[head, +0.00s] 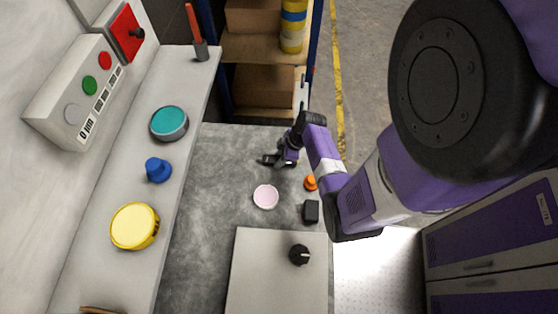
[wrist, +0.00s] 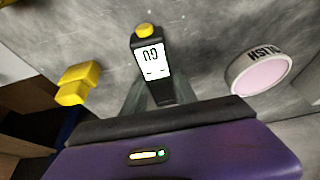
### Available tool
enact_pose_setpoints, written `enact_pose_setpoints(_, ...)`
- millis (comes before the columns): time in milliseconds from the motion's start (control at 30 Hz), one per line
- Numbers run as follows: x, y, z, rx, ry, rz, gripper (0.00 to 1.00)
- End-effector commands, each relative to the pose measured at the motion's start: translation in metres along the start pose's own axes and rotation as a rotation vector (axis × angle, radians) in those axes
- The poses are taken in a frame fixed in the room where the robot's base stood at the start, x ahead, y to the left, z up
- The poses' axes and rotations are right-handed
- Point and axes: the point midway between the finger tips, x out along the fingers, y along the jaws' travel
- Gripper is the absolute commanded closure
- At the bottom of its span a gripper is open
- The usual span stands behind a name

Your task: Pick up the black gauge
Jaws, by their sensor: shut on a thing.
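The black gauge (wrist: 150,65) shows in the wrist view with a lit white display and a yellow knob on its end. It stands out between the fingers of my gripper (wrist: 160,98), which is shut on it. In the head view my gripper (head: 283,160) is low over the far part of the grey bench, and the gauge shows as a small dark shape (head: 268,160) at its left side. The gauge's lower end is hidden by the gripper, and I cannot tell whether it touches the bench.
A pink polish tin (head: 265,196) lies close by; it also shows in the wrist view (wrist: 262,76). An orange object (head: 310,183) and a small black block (head: 311,211) are near my arm. A pale panel with a black knob (head: 300,255) lies nearer.

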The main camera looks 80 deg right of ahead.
Motion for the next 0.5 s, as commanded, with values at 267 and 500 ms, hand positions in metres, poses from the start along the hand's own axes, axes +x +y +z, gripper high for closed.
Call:
enact_pose_setpoints(267,-0.001,0.000,0.000,0.000,0.000,0.001,1.00)
enact_pose_setpoints(500,-0.013,0.001,-0.006,-0.002,0.001,0.002,1.00)
